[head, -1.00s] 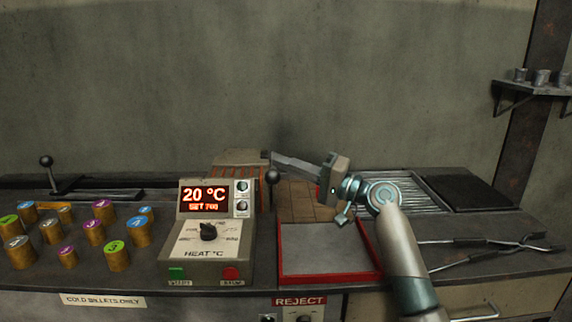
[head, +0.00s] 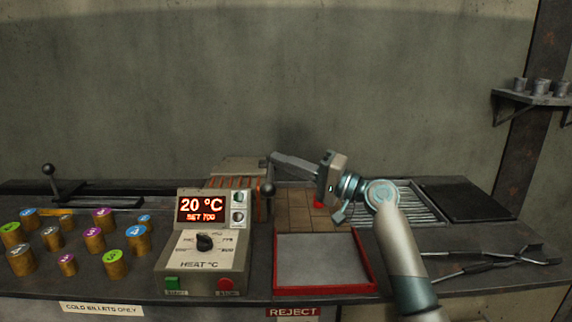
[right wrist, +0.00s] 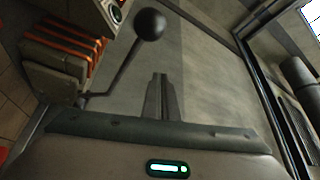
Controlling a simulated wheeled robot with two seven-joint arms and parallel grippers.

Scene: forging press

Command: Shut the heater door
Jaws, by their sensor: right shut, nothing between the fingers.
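The heater (head: 243,163) is a box with orange coils behind the control panel; its coils also show at the upper left of the right wrist view (right wrist: 62,45). A lever with a black ball knob (head: 267,189) stands at its right side; the knob is large in the right wrist view (right wrist: 149,24). I cannot make out clearly how far the door stands open. My right gripper (head: 274,157) is shut and empty, pointing left above and behind the knob in the head view. Its closed fingers (right wrist: 160,80) appear apart from the knob. My left gripper is out of view.
The control panel (head: 205,245) reads 20 °C, set 700. Several billets (head: 95,240) stand at left, near a second lever (head: 49,170). A red-rimmed tray (head: 367,270) lies right of the panel. Tongs (head: 480,266) lie at right. A shelf (head: 535,98) holds cups.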

